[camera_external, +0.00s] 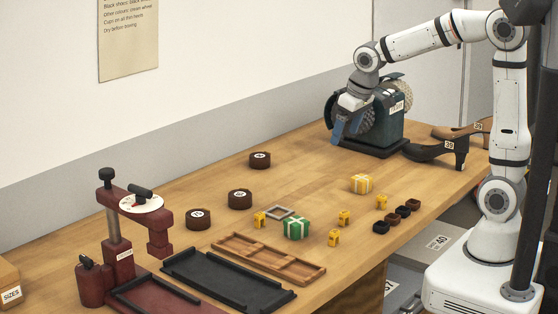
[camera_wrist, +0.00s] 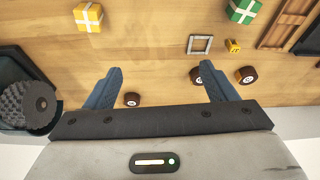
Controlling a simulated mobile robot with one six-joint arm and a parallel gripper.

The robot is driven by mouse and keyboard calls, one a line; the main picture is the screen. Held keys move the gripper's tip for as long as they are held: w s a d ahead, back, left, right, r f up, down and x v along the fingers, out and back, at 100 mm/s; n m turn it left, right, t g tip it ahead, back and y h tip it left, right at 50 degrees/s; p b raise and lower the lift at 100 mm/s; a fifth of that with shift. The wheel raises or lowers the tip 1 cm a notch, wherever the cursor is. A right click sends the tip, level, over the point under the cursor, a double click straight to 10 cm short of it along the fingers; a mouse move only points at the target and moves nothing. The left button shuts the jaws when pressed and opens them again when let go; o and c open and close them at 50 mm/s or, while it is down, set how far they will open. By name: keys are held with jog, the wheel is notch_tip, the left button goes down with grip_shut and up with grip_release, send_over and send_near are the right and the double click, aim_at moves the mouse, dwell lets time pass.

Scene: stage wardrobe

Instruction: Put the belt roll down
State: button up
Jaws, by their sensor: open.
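Three dark brown belt rolls with white labels lie flat on the wooden table: one at the back (camera_external: 260,160), one in the middle (camera_external: 240,199) and one nearer the red press (camera_external: 198,219). They also show in the wrist view, one between the fingers' lines but farther off (camera_wrist: 132,100), one partly behind the right finger (camera_wrist: 196,77) and one to its right (camera_wrist: 246,76). My gripper (camera_external: 351,127) is raised in front of the green machine, with its blue fingers apart. In the wrist view my gripper (camera_wrist: 160,83) is open and empty.
Yellow and green boxes (camera_external: 295,229), small blocks, a grey frame (camera_external: 279,212), a wooden tray (camera_external: 268,260) and a red press (camera_external: 160,220) occupy the table's front. Table between rolls and machine is clear.

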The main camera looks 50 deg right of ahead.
jog(key=s+d+f, duration=0.1)
jog(key=s+d, duration=0.1)
jog(key=s, duration=0.7)
jog(key=s+d+f+m, duration=0.1)
jog(key=s+d, duration=0.2)
jog(key=s, duration=0.7)
jog(key=shift+d+f+g, duration=0.25)
jog(key=shift+d+g, duration=0.05)
jog(key=shift+g, duration=0.1)
jog(key=shift+o, duration=0.5)
